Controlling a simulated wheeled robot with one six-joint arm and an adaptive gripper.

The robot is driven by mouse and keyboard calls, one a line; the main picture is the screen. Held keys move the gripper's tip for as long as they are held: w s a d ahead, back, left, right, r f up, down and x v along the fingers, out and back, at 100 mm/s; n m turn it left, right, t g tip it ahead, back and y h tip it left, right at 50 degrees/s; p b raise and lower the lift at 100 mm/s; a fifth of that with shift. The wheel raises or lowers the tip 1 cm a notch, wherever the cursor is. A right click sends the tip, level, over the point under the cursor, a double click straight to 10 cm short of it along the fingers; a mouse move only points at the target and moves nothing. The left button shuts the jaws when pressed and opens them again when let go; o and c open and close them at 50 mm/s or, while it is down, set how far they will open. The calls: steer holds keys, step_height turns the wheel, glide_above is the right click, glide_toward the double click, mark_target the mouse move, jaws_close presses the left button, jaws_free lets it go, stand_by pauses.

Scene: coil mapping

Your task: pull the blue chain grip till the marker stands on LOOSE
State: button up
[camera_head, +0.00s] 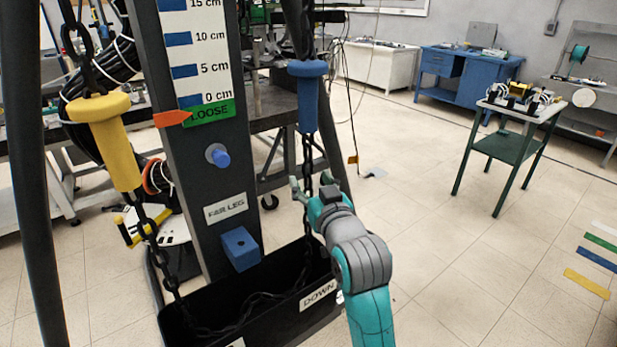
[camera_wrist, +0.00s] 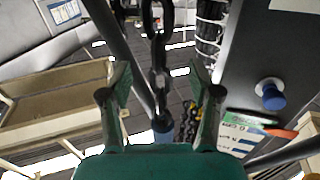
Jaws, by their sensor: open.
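The blue chain grip (camera_head: 307,95) hangs upright on the right-hand chain (camera_head: 307,155) in the head view. My gripper (camera_head: 310,184) is open, below the blue grip, with its fingers at the chain. In the wrist view the chain (camera_wrist: 158,45) runs between my two apart fingers (camera_wrist: 160,88), and part of the blue grip (camera_wrist: 163,128) shows beyond them. The orange marker (camera_head: 172,118) stands at the left edge of the green LOOSE label (camera_head: 210,112), just under the 0 cm line.
A yellow grip (camera_head: 110,140) hangs on the left chain. A dark post with a blue knob (camera_head: 218,156) and blue block (camera_head: 240,248) stands between the chains. A black bin marked DOWN (camera_head: 318,295) catches the chain below.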

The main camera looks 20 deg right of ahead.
steer(key=s, duration=0.9)
steer(key=shift+s, duration=0.2)
steer(key=s+f+g, duration=0.1)
steer(key=s+f, duration=0.7)
steer(key=f, duration=0.3)
steer(key=s+f+g, duration=0.1)
steer(key=s+f, duration=0.7)
steer(key=f, duration=0.3)
steer(key=s+f, duration=0.2)
steer(key=s, duration=1)
steer(key=s+f+g, duration=0.1)
steer(key=s+f, duration=0.1)
steer(key=s, duration=1.1)
steer(key=shift+s+a+f, duration=0.15)
steer(key=shift+s+f, duration=0.1)
steer(key=shift+f, duration=0.05)
